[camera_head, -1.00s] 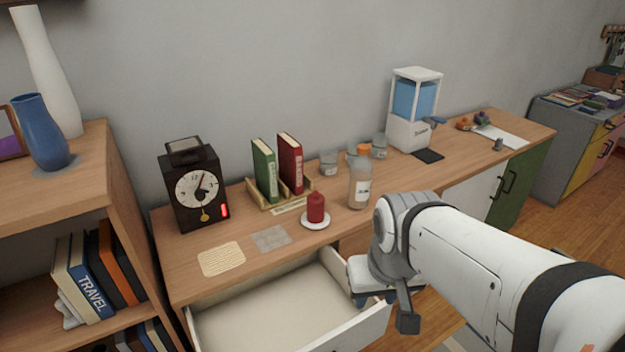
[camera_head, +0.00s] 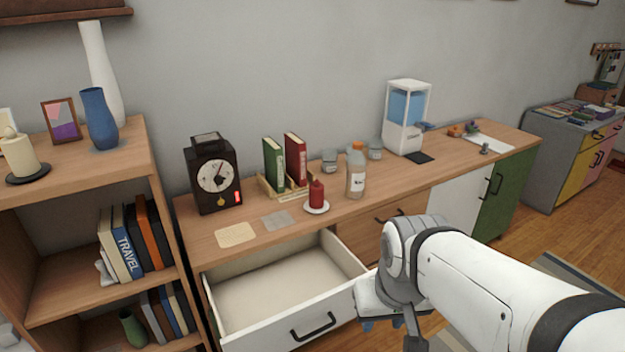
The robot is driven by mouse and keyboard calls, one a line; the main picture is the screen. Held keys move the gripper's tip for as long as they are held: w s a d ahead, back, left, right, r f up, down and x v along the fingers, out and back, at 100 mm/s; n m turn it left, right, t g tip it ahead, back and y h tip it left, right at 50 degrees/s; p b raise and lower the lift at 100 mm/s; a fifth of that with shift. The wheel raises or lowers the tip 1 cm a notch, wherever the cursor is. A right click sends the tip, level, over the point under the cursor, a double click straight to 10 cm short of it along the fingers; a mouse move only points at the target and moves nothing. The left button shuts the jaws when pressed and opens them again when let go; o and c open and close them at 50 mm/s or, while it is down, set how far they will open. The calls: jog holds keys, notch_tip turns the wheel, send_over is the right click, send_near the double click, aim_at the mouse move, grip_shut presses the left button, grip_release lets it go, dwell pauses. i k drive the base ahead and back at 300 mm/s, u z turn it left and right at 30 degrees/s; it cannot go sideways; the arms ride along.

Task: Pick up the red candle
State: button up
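The red candle (camera_head: 316,195) stands upright on a small white saucer (camera_head: 317,208) near the front edge of the wooden sideboard. A bottle with an orange cap (camera_head: 356,172) stands just right of it. My gripper (camera_head: 385,325) is at the lower middle, in front of and below the candle, beside the open drawer. It is well apart from the candle. Its fingers are mostly hidden behind my wrist and cut by the view, so I cannot tell whether they are open.
An open, empty-looking drawer (camera_head: 290,330) juts out below the candle. Books in a holder (camera_head: 285,165) and a dark clock (camera_head: 212,176) stand behind and left. A water dispenser (camera_head: 406,118) stands to the right. A bookshelf (camera_head: 90,182) is at the left.

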aim_at(315, 194)
jog(key=u, duration=0.15)
jog(key=i, duration=0.9)
jog(key=z, duration=0.1)
